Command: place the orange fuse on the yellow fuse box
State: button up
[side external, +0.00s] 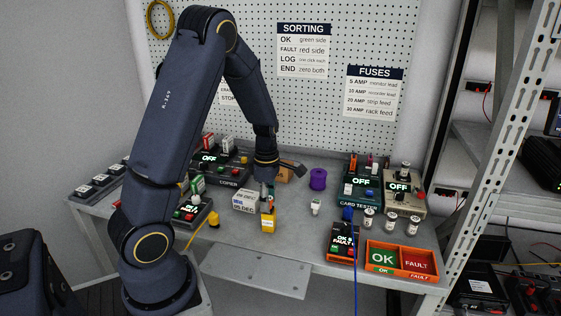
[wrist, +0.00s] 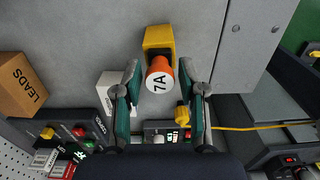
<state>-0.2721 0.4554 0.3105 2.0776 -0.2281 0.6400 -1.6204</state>
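The yellow fuse box (side external: 267,225) stands on the bench in the middle; it shows at the top centre of the wrist view (wrist: 158,36). The orange fuse (wrist: 159,67), with a white end marked 7A, is between my fingers and overlaps the yellow box in the wrist view. In the side view it is mostly hidden by my gripper. It appears directly over or on the box; contact is not clear. My gripper (wrist: 159,72) points down, its two teal fingers on either side of the fuse with narrow gaps showing, so it looks open.
A cardboard box (wrist: 21,84) marked LEADS, a purple spool (side external: 318,179) and a card tester (side external: 361,187) stand nearby. An orange OK/FAULT tray (side external: 401,258) lies front right. Bench in front of the spool is mostly clear.

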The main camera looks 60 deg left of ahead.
jog(key=shift+o, duration=0.6)
notch_tip(320, 180, up, 12)
jog(key=s+d+r+m+t, duration=0.2)
jog(key=s+d+r+m, duration=0.2)
jog(key=d+m, duration=0.5)
jog(key=s+d+r+m+t, duration=0.3)
jog(key=s+d+m, duration=0.4)
jog(key=m, duration=1.1)
jog(key=shift+d+r+t, duration=0.3)
jog(key=shift+d+r, duration=0.15)
jog(key=shift+d, duration=0.65)
